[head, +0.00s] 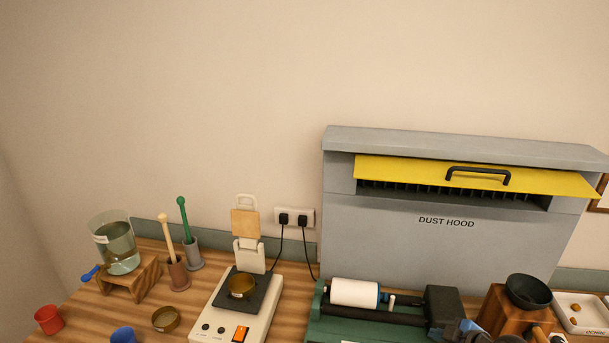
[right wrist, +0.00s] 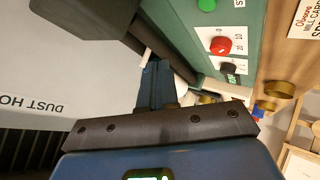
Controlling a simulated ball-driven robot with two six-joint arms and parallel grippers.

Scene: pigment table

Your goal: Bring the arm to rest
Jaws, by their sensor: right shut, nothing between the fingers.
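My right gripper (head: 466,328) shows at the lower edge of the head view, in front of the dark end block of the green roller machine (head: 345,324). In the right wrist view its narrow blue fingers (right wrist: 156,82) are together with nothing between them. They point toward the machine, whose green panel (right wrist: 205,45) with red and black knobs is on the right there. How near the fingertips are to the machine I cannot tell. My left gripper is in neither view.
A grey dust hood (head: 430,240) with a yellow sash stands behind. A wooden grinder (head: 500,310) with a dark bowl and a white tray (head: 590,325) are at right. A balance (head: 262,320) with a brass dish, pestles and a glass beaker (head: 120,250) stand at left.

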